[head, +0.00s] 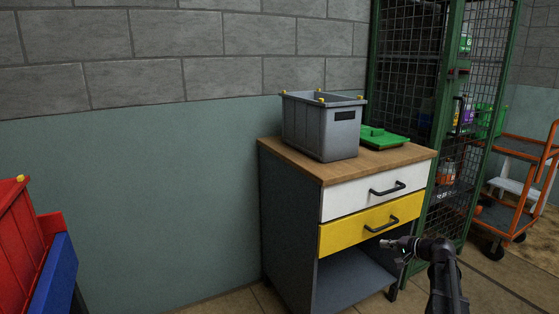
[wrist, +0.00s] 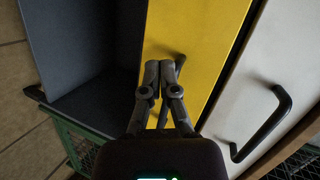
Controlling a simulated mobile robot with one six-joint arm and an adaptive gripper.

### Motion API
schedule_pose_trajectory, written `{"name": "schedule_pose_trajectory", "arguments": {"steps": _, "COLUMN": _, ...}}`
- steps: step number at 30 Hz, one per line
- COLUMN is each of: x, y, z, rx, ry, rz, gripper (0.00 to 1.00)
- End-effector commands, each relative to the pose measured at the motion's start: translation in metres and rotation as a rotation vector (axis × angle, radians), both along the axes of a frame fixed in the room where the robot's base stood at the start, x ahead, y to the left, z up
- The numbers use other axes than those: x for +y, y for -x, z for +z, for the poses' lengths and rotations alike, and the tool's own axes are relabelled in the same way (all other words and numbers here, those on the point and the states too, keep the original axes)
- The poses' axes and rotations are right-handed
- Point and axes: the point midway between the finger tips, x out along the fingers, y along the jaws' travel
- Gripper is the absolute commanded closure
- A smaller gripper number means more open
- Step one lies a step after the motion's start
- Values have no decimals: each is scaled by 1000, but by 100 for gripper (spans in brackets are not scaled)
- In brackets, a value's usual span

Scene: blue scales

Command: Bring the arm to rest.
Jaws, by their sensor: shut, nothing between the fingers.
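My gripper (head: 386,243) is at the lower right of the head view, in front of the cabinet and near its yellow drawer (head: 345,232). In the wrist view my gripper (wrist: 166,66) has its fingers together with nothing between them. The yellow drawer (wrist: 192,32) lies beyond the fingertips there, and its dark handle is partly hidden behind the fingers. Whether the fingers touch the drawer or its handle, I cannot tell. Both drawers look shut.
A white drawer (head: 345,200) is above the yellow one, an open shelf (head: 345,281) below. A green mesh cage (head: 405,75) and orange cart (head: 510,195) stand right; red bins (head: 18,240) left.

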Motion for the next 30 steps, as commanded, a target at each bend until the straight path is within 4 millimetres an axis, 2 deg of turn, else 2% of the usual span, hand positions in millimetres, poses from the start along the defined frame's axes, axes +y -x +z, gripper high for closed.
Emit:
{"name": "schedule_pose_trajectory", "arguments": {"steps": 1, "x": 28, "y": 15, "z": -5, "rx": 35, "ry": 53, "rz": 47, "gripper": 100}}
{"name": "schedule_pose_trajectory", "arguments": {"steps": 3, "x": 56, "y": 31, "z": -16, "rx": 82, "ry": 127, "rz": 105, "gripper": 100}}
{"name": "schedule_pose_trajectory", "arguments": {"steps": 6, "x": 91, "y": 55, "z": -31, "rx": 149, "ry": 237, "rz": 186, "gripper": 100}}
{"name": "schedule_pose_trajectory", "arguments": {"steps": 12, "x": 145, "y": 111, "z": -56, "rx": 278, "ry": 462, "rz": 335, "gripper": 100}}
{"name": "schedule_pose_trajectory", "arguments": {"steps": 16, "x": 168, "y": 150, "z": -67, "rx": 359, "ry": 613, "rz": 422, "gripper": 100}}
{"name": "schedule_pose_trajectory", "arguments": {"steps": 21, "x": 185, "y": 193, "z": -74, "rx": 446, "ry": 788, "rz": 508, "gripper": 100}}
{"name": "schedule_pose_trajectory", "arguments": {"steps": 30, "x": 193, "y": 238, "z": -76, "rx": 534, "ry": 982, "rz": 582, "gripper": 100}}
